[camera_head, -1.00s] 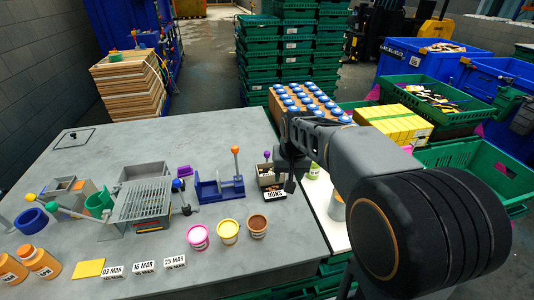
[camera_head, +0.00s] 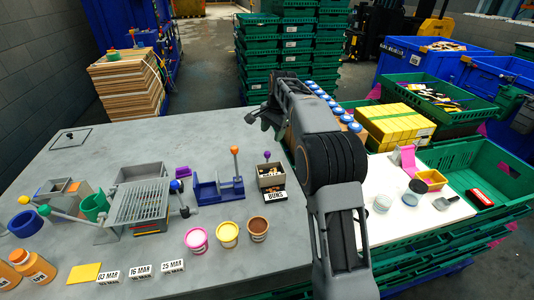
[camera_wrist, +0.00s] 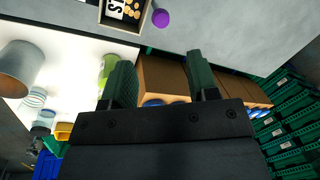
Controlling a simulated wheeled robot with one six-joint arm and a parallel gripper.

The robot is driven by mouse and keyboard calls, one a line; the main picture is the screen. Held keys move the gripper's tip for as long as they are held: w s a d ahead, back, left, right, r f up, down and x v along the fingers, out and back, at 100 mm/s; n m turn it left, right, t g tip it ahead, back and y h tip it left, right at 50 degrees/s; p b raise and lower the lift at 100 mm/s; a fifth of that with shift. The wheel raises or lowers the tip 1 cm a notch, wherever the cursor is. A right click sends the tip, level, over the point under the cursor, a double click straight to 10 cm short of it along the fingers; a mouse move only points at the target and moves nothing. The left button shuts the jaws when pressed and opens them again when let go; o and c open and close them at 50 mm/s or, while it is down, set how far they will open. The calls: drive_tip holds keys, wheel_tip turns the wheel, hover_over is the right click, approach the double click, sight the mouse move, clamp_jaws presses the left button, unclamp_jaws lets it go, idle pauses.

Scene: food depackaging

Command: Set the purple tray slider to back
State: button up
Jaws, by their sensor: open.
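A purple ball knob (camera_head: 267,155) stands on a thin stick at the back of a small open tray (camera_head: 271,181) labelled BUNS, at the right part of the grey table. Both also show at the top of the wrist view, the purple knob (camera_wrist: 160,18) beside the tray (camera_wrist: 139,26) with food pieces in it. My gripper (camera_head: 262,118) is above the table's back right edge, beyond the knob and apart from it. In the wrist view my gripper (camera_wrist: 161,72) has its two green fingers spread with nothing between them. A separate purple piece (camera_head: 183,172) lies further left.
A blue fixture with an orange-knobbed lever (camera_head: 235,151) stands just left of the tray. Three tubs, including a pink one (camera_head: 197,238), stand in front. A box of blue-capped items (camera_head: 337,111) is at right.

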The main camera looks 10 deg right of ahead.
sight(268, 153)
drive_tip(key=f, duration=0.3)
drive_tip(key=w+f, duration=0.1)
drive_tip(key=f, duration=0.3)
drive_tip(key=a+f, duration=0.1)
drive_tip(key=f, duration=0.2)
drive_tip(key=shift+w+a+f+p, duration=0.1)
drive_tip(key=shift+w+f+p, duration=0.25)
drive_tip(key=shift+p, duration=0.05)
clamp_jaws()
